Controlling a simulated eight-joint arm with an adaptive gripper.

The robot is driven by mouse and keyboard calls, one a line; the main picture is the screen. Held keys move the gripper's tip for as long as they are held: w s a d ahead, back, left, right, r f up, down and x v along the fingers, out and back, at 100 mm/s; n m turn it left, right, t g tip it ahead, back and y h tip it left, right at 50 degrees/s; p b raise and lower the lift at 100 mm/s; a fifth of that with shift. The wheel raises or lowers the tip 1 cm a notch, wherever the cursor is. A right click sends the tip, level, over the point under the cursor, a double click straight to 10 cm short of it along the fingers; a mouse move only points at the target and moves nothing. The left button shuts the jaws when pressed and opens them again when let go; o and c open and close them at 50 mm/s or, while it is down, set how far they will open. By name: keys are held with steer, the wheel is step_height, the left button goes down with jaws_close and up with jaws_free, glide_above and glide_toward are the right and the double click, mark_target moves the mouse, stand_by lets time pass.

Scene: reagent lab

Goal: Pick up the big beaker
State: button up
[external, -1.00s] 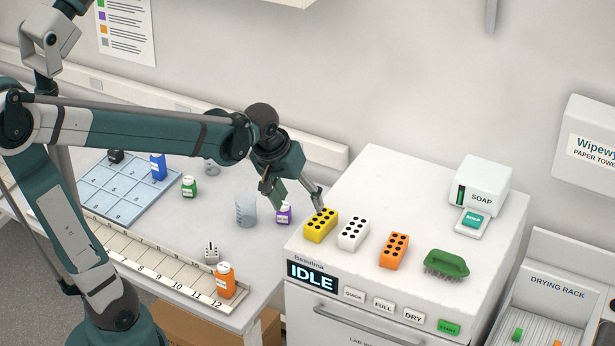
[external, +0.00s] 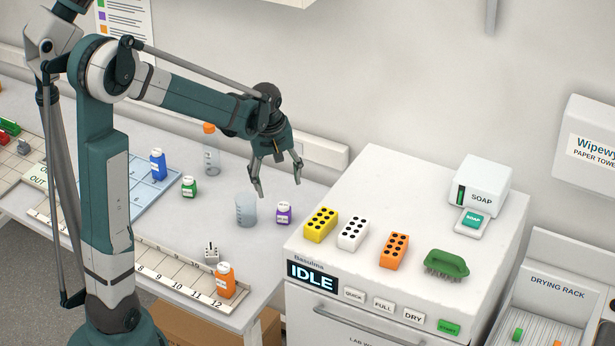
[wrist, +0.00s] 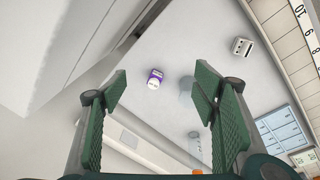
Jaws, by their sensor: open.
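A clear, pale grey beaker (external: 246,209) stands upright on the grey bench, just left of a small purple bottle (external: 283,213). It is the largest open glass vessel I see. My gripper (external: 280,187) is open and empty, pointing down, raised above and behind the beaker and purple bottle, touching neither. In the wrist view, my open fingers (wrist: 161,92) frame the purple bottle (wrist: 155,79) between them. The beaker (wrist: 186,86) shows faintly near the right-hand finger, which seems to cover part of it.
A clear vessel with an orange top (external: 211,157) stands behind. Green (external: 189,187) and blue (external: 158,165) bottles are left. The washer (external: 340,265), carrying dotted blocks, is right.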

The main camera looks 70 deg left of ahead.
mark_target(246, 204)
steer(key=s+a+f+n, duration=0.2)
steer(key=s+a+f, duration=0.1)
steer(key=a+f, duration=0.3)
steer(key=s+a+f+n+g+h, duration=0.1)
steer(key=s+a+f+n, duration=0.2)
steer(key=a+f, duration=0.3)
steer(key=a, duration=0.3)
steer(key=shift+s+a+n+b, duration=0.2)
steer(key=shift+s+n+b, duration=0.1)
steer(key=shift+s+b, duration=0.1)
steer(key=shift+f, duration=1.25)
steer(key=shift+w+d+f+p, duration=0.1)
steer(key=shift+f+p, duration=0.35)
steer(key=shift+f, duration=2.15)
steer(key=shift+c, duration=0.6)
steer(key=c, duration=0.9)
